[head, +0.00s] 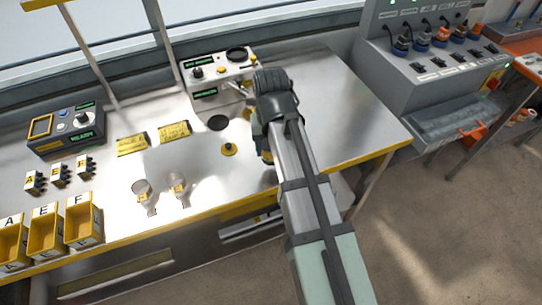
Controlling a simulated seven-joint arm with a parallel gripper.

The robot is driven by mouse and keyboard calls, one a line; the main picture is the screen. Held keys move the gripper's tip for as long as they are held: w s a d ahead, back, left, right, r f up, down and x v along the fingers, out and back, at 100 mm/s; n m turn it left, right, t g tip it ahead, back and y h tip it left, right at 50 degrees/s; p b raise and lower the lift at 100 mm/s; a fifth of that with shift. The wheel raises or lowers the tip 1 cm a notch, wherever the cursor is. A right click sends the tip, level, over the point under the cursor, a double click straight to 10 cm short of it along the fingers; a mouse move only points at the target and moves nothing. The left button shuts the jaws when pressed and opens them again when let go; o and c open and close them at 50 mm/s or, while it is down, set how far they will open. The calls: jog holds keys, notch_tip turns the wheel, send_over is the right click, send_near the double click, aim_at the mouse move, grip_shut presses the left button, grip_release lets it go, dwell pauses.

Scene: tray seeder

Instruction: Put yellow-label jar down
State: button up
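I cannot pick out a jar with a yellow label for certain. Two small clear glass vessels (143,187) stand on the metal bench (330,135), left of my arm; I cannot read any label on them. My arm reaches over the right half of the bench, with its dark wrist near the white device. My gripper's fingers are hidden by my arm, so I cannot see whether they hold anything. A small yellow patch shows at the left edge of my wrist, too small to identify.
A white device (217,68) stands at the back. A dark control box (68,128) and yellow bins (84,222) are left. The bench's right part is clear; a grey console (440,60) stands beyond.

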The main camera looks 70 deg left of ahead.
jog(key=shift+f, duration=2.3)
jog(key=shift+f, duration=0.15)
jog(key=o, duration=1.1)
notch_tip(320, 180, up, 12)
